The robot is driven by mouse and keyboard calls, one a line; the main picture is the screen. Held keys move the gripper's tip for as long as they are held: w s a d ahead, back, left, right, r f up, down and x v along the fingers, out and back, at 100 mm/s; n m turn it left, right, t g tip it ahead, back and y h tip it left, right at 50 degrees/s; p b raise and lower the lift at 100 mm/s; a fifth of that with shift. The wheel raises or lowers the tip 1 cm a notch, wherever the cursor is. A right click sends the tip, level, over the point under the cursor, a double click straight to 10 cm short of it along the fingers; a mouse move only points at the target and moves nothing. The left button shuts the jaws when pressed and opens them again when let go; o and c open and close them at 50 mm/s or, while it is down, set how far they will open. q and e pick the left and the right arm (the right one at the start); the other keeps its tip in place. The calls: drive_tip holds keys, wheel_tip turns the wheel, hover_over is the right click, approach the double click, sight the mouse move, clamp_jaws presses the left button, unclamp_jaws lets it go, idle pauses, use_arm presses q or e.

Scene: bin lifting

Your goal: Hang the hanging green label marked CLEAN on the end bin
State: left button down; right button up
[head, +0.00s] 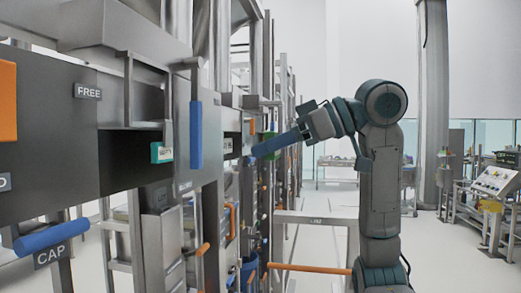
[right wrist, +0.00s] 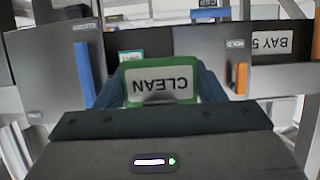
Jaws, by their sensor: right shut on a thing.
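My right gripper (head: 262,147) has blue fingers and reaches in from the right toward the grey rack front in the head view. In the right wrist view, the gripper (right wrist: 162,84) is shut on the green label (right wrist: 187,97), whose white face reads CLEAN upside down. The label stands out in front of grey panels; whether it touches any of them I cannot tell. I cannot tell which panel belongs to the end bin. My left gripper is not in view.
A teal-framed label (head: 161,152) hangs on the rack, with a vertical blue handle (head: 196,134) beside it. Plates reading FREE (head: 88,91), CAP (head: 49,256), HOLD (right wrist: 237,44) and BAY 5 (right wrist: 269,43) show. An orange bar (head: 310,268) juts out low.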

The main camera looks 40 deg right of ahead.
drive_tip(key=s+d, duration=0.1)
drive_tip(key=s+d+b, duration=0.1)
drive_tip(key=s, duration=0.1)
drive_tip(key=shift+s+d, duration=0.2)
drive_tip(key=shift+d, duration=0.15)
drive_tip(key=s+d, duration=0.1)
drive_tip(key=s, duration=0.1)
drive_tip(key=s+d+b, duration=0.1)
drive_tip(key=s+d, duration=0.1)
drive_tip(key=shift+w, duration=0.1)
idle(0.4)
